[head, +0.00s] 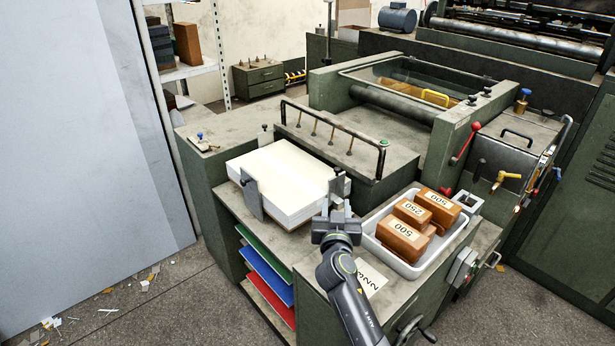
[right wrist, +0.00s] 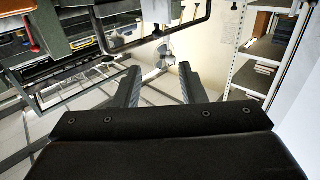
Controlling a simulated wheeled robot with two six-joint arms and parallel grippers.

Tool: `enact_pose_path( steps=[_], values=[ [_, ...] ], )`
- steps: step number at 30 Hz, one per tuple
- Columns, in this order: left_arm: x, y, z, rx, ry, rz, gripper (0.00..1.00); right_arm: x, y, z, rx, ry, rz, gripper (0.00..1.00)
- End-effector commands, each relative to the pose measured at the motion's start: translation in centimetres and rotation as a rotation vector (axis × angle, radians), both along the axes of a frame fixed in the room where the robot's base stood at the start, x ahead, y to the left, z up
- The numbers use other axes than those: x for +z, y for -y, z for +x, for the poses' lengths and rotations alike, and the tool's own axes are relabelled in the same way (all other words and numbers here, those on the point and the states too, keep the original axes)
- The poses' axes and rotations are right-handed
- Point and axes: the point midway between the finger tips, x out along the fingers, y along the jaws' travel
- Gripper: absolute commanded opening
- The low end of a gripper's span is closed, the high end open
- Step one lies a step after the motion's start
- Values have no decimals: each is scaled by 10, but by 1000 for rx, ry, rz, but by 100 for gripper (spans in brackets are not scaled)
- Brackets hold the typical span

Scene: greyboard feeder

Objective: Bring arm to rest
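My right gripper (head: 339,208) stands at the front right corner of the white paper stack (head: 280,175), close to an upright metal guide plate (head: 338,186). In the right wrist view my right gripper (right wrist: 160,82) has its two dark fingers spread apart, with nothing between them. Whether it touches the guide plate or the stack I cannot tell. My left gripper and arm are not in view.
A white tray (head: 408,268) with brown weight blocks (head: 400,238) lies just right of my right arm. A numbered card (head: 370,279) lies beside the arm. A black rail (head: 335,128) stands behind the stack. Coloured sheets (head: 265,278) sit on shelves below.

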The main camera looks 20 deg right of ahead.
Motion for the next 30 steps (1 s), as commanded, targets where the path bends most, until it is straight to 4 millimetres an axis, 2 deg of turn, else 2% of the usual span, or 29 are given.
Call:
enact_pose_path(
  steps=[5, 8, 11, 12, 16, 18, 21, 24, 30],
  values=[
    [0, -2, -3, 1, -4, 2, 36, -8, 9, -10, -23, -25, 7, 37],
    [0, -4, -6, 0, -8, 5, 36, -28, 30, -39, -80, -104, 27, 37],
    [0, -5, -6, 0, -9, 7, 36, -57, 56, -88, -148, -245, 59, 37],
    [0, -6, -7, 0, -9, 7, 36, -70, 65, -112, -169, -316, 73, 37],
    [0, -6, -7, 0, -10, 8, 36, -105, 80, -190, -182, -562, 117, 37],
    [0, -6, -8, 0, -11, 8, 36, -117, 79, -228, -158, -684, 135, 37],
    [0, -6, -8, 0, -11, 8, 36, -127, 74, -273, -106, -830, 152, 37],
    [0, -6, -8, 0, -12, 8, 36, -132, 66, -309, -46, -944, 161, 37],
    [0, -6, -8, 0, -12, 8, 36, -133, 48, -367, 84, -1123, 168, 37]
  ],
)
